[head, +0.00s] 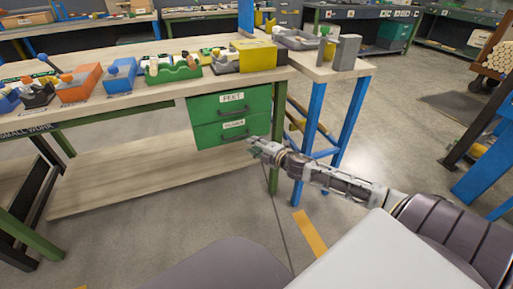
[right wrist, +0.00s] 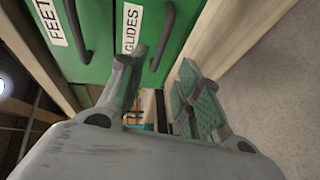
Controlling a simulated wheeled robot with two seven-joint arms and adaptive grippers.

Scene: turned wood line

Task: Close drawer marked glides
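The drawer marked glides (head: 210,136) is the lower of two green drawers under the workbench. Its front and label show in the right wrist view (right wrist: 150,72), with a dark bar handle (right wrist: 166,38). It looks nearly level with the upper drawer; I cannot tell whether a small gap is left. My right gripper (head: 254,149) is at the lower right of this drawer front. In the right wrist view its fingers (right wrist: 163,64) are apart with nothing between them. One finger overlaps the drawer front in that view; contact is unclear. My left gripper is out of view.
The drawer marked feet (head: 222,102) is directly above. The workbench (head: 130,102) carries several coloured bins. A side table with blue legs (head: 313,112) stands right of the drawers. A lower wooden shelf (head: 120,185) lies left. Floor in front is clear.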

